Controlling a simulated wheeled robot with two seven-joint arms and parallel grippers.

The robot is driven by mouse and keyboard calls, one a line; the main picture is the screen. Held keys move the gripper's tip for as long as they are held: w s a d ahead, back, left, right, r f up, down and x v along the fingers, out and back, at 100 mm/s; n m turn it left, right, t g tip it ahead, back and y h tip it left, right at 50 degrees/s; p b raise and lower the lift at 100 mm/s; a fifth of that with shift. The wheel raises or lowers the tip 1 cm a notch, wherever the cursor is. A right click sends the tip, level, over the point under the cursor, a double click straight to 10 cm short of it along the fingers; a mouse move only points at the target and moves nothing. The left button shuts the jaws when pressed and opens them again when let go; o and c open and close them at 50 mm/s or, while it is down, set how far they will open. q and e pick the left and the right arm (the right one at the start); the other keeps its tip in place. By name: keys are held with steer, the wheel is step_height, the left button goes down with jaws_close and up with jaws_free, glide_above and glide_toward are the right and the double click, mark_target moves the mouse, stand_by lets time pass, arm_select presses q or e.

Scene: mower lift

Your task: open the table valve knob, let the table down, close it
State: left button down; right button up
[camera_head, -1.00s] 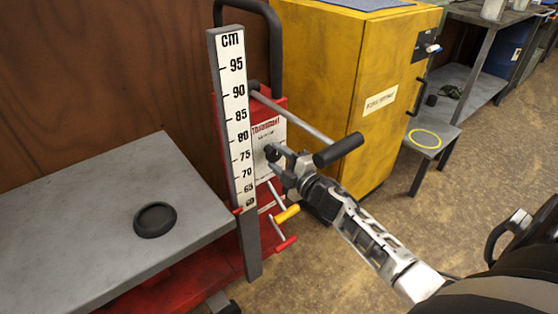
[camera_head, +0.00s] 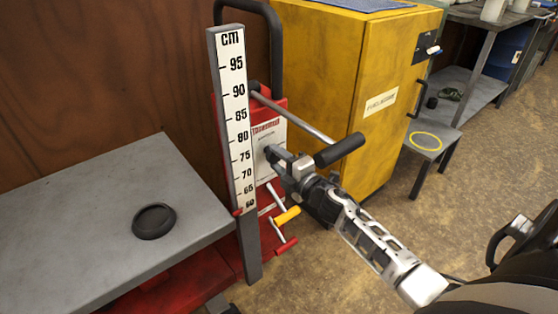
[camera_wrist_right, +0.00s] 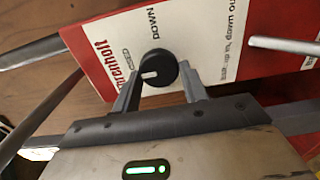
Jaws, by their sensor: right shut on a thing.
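The valve knob (camera_wrist_right: 157,66) is round and black, with a white mark toward the lower left in the wrist view. It sits on the lift's red and white panel (camera_wrist_right: 215,50), beside the words "CLOSED" and "DOWN". My right gripper (camera_head: 271,152) is shut on the knob, one finger on each side of it; the fingers hide the knob in the head view. The grey lift table (camera_head: 95,205) is at the left, with a dark round dish (camera_head: 154,221) on it. The red pointer stands near 60 on the cm scale (camera_head: 234,120). My left gripper is out of view.
A lever with a black grip (camera_head: 340,150) sticks out just above my right gripper. Yellow (camera_head: 288,215) and red (camera_head: 286,245) handles are below it. A yellow cabinet (camera_head: 330,70) stands behind, and a small stool (camera_head: 425,142) at the right. The floor in front is clear.

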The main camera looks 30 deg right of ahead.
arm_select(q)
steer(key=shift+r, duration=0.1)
arm_select(e)
steer(key=o, duration=0.9)
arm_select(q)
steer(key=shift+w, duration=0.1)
arm_select(e)
steer(key=shift+o, duration=0.2)
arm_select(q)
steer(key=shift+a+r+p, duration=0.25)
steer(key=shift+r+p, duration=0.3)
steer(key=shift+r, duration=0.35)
arm_select(e)
steer(key=s+d, duration=0.1)
steer(key=s, duration=1.5)
steer(key=shift+d, duration=0.15)
steer(key=shift+s+f, duration=0.1)
